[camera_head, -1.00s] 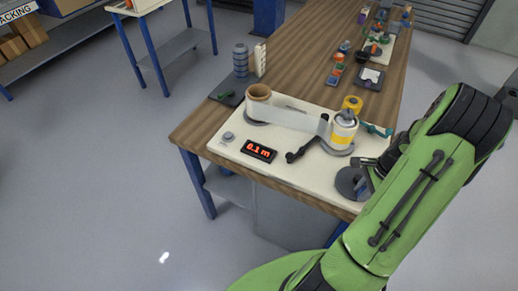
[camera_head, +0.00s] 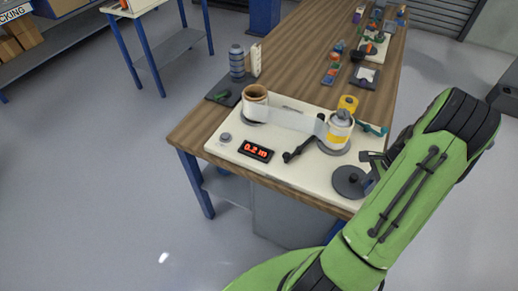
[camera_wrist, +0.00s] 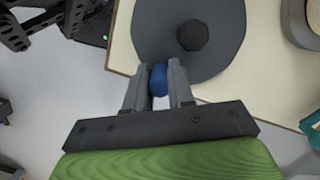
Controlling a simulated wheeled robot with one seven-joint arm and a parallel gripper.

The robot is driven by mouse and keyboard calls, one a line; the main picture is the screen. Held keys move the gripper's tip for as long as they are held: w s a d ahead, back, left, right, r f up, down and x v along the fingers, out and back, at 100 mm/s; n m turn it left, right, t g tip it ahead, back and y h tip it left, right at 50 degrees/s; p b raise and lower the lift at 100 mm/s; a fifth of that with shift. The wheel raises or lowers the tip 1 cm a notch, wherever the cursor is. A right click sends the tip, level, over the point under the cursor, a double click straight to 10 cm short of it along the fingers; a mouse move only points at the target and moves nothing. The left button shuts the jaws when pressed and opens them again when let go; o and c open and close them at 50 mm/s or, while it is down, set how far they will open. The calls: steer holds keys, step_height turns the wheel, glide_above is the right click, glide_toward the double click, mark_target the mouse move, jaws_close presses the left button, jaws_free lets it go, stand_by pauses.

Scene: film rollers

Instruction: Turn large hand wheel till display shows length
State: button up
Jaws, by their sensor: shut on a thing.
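The large hand wheel (camera_head: 347,182) is a dark grey disc at the right front corner of the cream board (camera_head: 232,160). In the wrist view the wheel (camera_wrist: 215,60) has a dark hub and a blue knob (camera_wrist: 158,80) near its rim. My gripper (camera_wrist: 159,84) is shut on the blue knob, with a finger on each side. In the head view my arm hides part of the gripper and the knob. The display (camera_head: 256,150) shows red characters that read about 0.2 m.
A black lever (camera_head: 300,150) lies between display and can. Other goods stand farther back on the wooden table (camera_head: 300,75).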

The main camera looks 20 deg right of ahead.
steer(key=shift+w, duration=0.2)
steer(key=shift+w+d, duration=0.75)
steer(key=shift+a, duration=0.1)
